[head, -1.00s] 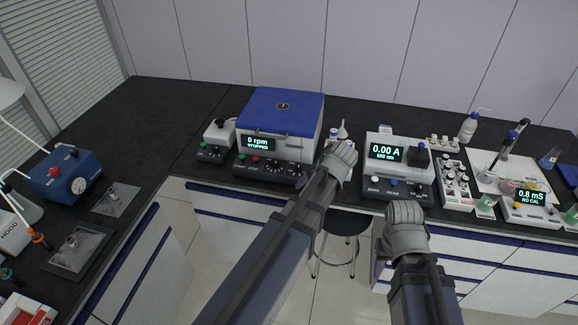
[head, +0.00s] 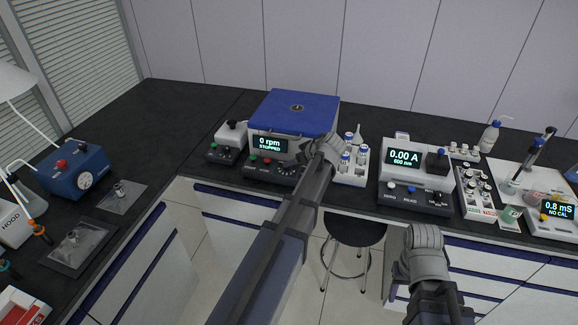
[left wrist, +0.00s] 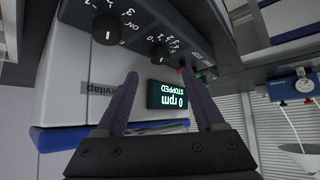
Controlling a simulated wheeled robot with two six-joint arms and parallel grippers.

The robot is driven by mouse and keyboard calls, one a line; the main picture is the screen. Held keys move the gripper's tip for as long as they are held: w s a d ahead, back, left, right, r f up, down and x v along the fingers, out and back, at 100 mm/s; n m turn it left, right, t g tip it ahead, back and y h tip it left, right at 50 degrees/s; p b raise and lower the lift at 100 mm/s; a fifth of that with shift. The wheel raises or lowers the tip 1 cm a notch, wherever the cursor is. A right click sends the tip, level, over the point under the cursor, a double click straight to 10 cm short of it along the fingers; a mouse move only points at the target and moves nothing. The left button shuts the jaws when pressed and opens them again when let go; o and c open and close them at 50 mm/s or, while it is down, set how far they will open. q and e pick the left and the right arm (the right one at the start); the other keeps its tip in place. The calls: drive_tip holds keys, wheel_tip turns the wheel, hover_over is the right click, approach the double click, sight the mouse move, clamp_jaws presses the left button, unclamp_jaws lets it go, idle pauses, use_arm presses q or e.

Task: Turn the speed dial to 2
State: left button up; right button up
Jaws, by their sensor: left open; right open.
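The centrifuge (head: 320,118) has a blue lid, a screen reading "0 rpm STOPPED" (head: 270,145) and a dark front panel. Its panel shows upside down in the left wrist view, with two black round dials, one larger (left wrist: 107,31) and one smaller (left wrist: 161,51), with numbers around them. I cannot tell which is the speed dial or read its setting surely. My left gripper (head: 328,145) is at the centrifuge's front right; in the wrist view its open, empty fingers (left wrist: 163,78) point at the panel, apart from the dials. My right gripper (head: 425,232) is open below the bench edge.
A tube rack (head: 350,172) stands right of the centrifuge, close to my left gripper. A photometer (head: 415,165) reading "0.00 A" is further right. A small device (head: 230,135) stands left of the centrifuge. A stool (head: 355,230) is below.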

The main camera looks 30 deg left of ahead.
sight(290, 171)
use_arm(q)
drive_tip(key=b+x, duration=0.3)
drive_tip(key=x, duration=0.2)
drive_tip(key=shift+f, duration=0.25)
drive_tip(key=shift+w+a+f+b, duration=0.2)
drive_tip(key=shift+a+b, duration=0.15)
drive_tip(key=shift+r, duration=0.1)
clamp_jaws()
